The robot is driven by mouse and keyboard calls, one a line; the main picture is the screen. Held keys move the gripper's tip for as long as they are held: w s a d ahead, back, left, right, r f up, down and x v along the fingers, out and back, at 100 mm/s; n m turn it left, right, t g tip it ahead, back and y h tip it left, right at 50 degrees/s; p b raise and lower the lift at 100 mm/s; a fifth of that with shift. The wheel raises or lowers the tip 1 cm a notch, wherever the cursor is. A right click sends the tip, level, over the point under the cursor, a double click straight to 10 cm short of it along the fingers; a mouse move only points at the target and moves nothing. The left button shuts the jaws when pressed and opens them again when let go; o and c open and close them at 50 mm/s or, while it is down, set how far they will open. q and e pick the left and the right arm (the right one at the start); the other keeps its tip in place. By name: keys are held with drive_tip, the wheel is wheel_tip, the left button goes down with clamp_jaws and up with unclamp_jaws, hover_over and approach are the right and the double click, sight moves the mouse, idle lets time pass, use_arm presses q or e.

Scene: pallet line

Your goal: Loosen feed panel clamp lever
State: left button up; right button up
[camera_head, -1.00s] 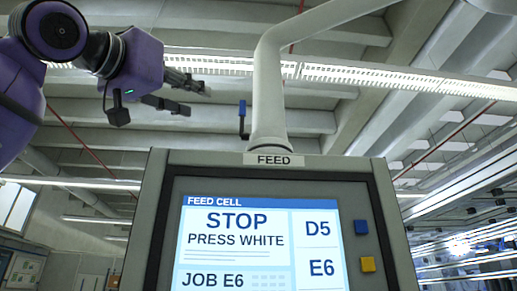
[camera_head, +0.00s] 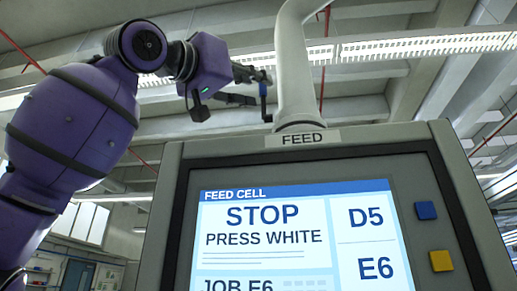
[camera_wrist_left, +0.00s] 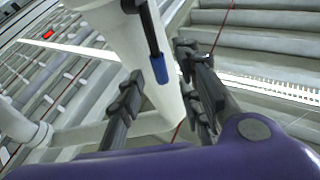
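The feed panel clamp lever has a blue grip (camera_head: 263,90) on a dark stem and stands at the foot of the white support tube, above the panel's FEED label. In the left wrist view its blue end (camera_wrist_left: 159,69) shows between my finger pads, with the black stem running up the picture. My left gripper (camera_head: 256,89) is open, its fingers pointing right at the lever. In the left wrist view the gripper (camera_wrist_left: 160,82) has a clear gap on both sides of the grip. I cannot tell how deep the lever sits between the fingers. My right gripper is not in view.
The feed panel (camera_head: 458,200) fills the lower middle, its screen (camera_head: 290,240) reading STOP, PRESS WHITE. A blue button (camera_head: 426,210) and a yellow button (camera_head: 441,260) are right of the screen. The white tube (camera_head: 295,70) rises close beside the lever.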

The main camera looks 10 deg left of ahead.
use_arm(q)
drive_tip(key=shift+x, duration=0.95)
clamp_jaws()
